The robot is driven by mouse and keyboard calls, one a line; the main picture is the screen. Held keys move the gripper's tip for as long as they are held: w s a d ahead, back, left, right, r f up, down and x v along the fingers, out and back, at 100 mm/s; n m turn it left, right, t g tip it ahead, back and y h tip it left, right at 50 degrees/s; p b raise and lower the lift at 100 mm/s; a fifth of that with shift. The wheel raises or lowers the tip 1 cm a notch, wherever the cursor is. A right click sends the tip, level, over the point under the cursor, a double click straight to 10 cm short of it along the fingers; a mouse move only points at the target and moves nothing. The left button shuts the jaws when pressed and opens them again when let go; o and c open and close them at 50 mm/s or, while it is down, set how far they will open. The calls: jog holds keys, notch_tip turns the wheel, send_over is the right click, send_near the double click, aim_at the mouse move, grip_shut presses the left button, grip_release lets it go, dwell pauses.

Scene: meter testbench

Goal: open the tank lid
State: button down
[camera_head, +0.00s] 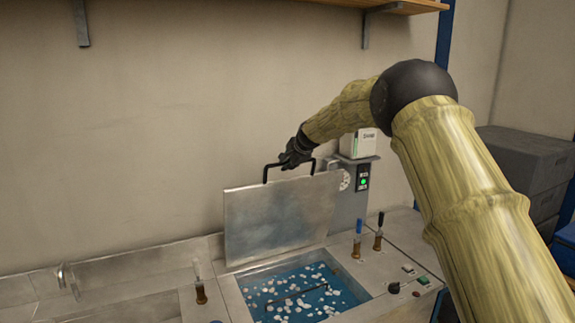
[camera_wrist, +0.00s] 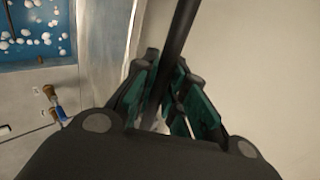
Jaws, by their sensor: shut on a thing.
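The tank lid (camera_head: 278,218) is a flat grey metal plate with a black bar handle (camera_head: 266,172) on its top edge. It stands raised, close to upright, at the back of the tank (camera_head: 300,290), whose opening shows blue water with white floating pieces. My gripper (camera_head: 291,158) is at the handle's top bar and shut on it. In the wrist view my gripper's green-padded fingers (camera_wrist: 170,95) close around the dark handle bar (camera_wrist: 182,40). The tank water (camera_wrist: 40,28) shows at the top left there. My fingers hide part of the handle.
A control box (camera_head: 352,190) with a green light is behind. A wooden shelf (camera_head: 400,6) hangs above. Grey boxes (camera_head: 525,160) stand at the right.

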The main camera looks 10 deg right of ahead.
jog(key=c, duration=1.5)
grip_release()
jog(key=shift+f, duration=0.1)
jog(key=shift+o, duration=0.2)
jog(key=v, duration=1.2)
